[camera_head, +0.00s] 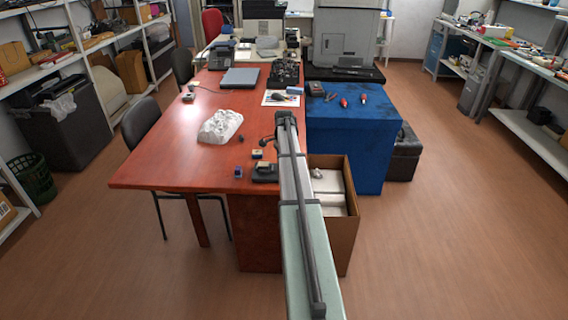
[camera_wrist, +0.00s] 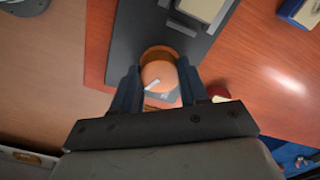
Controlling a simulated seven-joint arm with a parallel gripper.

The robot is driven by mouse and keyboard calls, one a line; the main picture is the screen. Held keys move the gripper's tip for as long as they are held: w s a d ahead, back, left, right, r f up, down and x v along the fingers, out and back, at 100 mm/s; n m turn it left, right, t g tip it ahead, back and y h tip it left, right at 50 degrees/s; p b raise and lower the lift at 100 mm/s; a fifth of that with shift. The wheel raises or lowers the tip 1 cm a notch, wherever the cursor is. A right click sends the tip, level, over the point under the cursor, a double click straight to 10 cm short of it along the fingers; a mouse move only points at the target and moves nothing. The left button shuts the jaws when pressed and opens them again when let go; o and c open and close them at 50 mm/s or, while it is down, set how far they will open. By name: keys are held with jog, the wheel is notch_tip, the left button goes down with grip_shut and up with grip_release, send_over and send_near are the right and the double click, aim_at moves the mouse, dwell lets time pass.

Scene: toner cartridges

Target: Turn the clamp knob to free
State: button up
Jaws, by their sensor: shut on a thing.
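The clamp knob (camera_wrist: 159,70) is round and orange with a white pointer mark, which points to the lower left in the wrist view. It sits on a dark flat base (camera_wrist: 127,42) that carries a beige-topped block (camera_wrist: 203,9). My gripper (camera_wrist: 158,78) has one finger on each side of the knob and is shut on it. In the head view a dark device (camera_head: 265,173) lies at the table's right front edge, beside my arm. I cannot make out the knob or my fingers there; my arm seems to hide them.
The red-brown table (camera_head: 165,168) holds a white lumpy moulded piece (camera_head: 220,126), a small blue block (camera_head: 238,172) and a laptop (camera_head: 246,77). An open cardboard box (camera_head: 347,225) stands right of my arm. A blue-covered table (camera_head: 352,130) carries tools behind it.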

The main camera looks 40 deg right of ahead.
jog(key=n, duration=1.4)
dwell(0.5)
jog(key=o, duration=1.1)
jog(key=shift+c, duration=0.2)
jog(key=shift+r, duration=0.1)
notch_tip(320, 180, up, 14)
jog(key=shift+f, duration=0.2)
